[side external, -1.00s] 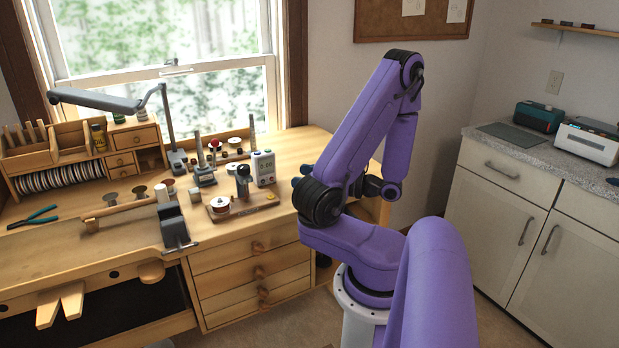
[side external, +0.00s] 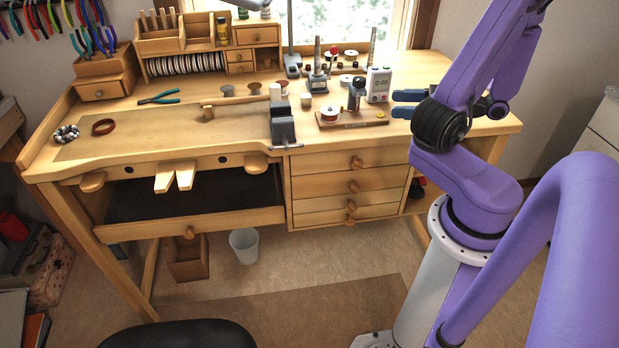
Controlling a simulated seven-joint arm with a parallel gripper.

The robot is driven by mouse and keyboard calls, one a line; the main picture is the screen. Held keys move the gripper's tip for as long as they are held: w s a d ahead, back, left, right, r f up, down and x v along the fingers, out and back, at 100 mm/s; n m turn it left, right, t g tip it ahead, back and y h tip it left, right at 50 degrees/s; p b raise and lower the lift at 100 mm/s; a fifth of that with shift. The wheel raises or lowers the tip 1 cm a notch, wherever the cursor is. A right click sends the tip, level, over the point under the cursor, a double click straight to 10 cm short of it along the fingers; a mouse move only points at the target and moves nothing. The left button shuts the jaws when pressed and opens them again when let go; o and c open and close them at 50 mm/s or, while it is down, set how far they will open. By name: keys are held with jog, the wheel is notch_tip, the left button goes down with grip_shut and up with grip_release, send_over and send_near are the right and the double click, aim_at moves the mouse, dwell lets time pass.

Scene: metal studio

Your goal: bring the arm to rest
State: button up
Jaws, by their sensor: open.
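My arm stands at the right in the side external view, folded with its elbow raised past the top edge. My gripper (side external: 404,103) shows partly behind the black joint of the arm. Its two dark blue fingers point left, with a gap between them, and nothing shows between them. They appear in front of or over the right end of the wooden workbench (side external: 440,75); I cannot tell the height above its top.
A small wooden board (side external: 352,122) with a spool and a grey meter (side external: 378,84) appear just left of the fingers. A white bin (side external: 244,246) stands on the floor.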

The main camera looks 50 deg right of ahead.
jog(key=w+a+f+n+g+y, duration=0.2)
jog(key=a+n+g+y, duration=0.55)
jog(key=n+g, duration=0.65)
jog(key=s+a+r+n+h, duration=0.1)
jog(key=s+a+n+h, duration=0.2)
jog(key=n, duration=0.6)
jog(key=s+a+r+n+h, duration=0.1)
jog(key=s+a+n+h, duration=0.2)
jog(key=a+n+h, duration=0.3)
jog(key=s+a+r+n+g+h, duration=0.1)
jog(key=a+n+h, duration=0.3)
jog(key=n, duration=1)
jog(key=s+a, duration=0.1)
jog(key=a, duration=0.1)
jog(key=shift+s+a, duration=0.4)
